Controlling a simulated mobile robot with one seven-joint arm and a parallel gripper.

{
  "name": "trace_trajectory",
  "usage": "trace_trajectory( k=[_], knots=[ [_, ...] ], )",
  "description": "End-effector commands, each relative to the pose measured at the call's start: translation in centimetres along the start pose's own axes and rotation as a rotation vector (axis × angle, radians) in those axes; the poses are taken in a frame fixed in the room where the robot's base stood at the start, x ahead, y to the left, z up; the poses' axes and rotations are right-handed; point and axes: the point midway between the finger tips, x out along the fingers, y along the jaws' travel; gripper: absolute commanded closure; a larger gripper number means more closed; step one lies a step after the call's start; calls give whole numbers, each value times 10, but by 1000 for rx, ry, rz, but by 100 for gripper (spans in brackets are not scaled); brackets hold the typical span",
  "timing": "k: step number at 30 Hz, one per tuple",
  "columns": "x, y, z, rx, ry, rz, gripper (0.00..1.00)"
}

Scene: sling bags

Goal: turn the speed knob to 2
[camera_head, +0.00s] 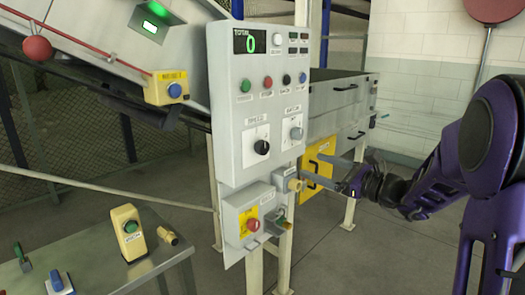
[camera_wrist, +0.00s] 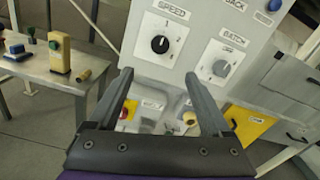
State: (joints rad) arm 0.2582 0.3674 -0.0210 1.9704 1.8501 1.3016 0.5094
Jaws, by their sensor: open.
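The speed knob (camera_head: 261,147) is a round black knob on a white dial plate marked SPEED, at the lower left of the grey control panel (camera_head: 229,95). In the wrist view the speed knob (camera_wrist: 160,44) shows just beyond the fingertips, near the top middle.
A grey BATCH knob (camera_head: 296,133) sits right of the speed knob. Coloured buttons line the panel above. A table (camera_head: 110,277) with a yellow button station (camera_head: 128,233) stands left. A drawer cabinet (camera_head: 340,100) is behind right.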

Motion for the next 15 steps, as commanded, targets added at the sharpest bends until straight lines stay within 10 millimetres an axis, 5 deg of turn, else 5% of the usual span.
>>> trace_trajectory(
  k=[5,15],
  knots=[
    [12,0,-1,-6,-1,3,17],
    [81,1,-1,-5,-2,5,17]
  ],
)
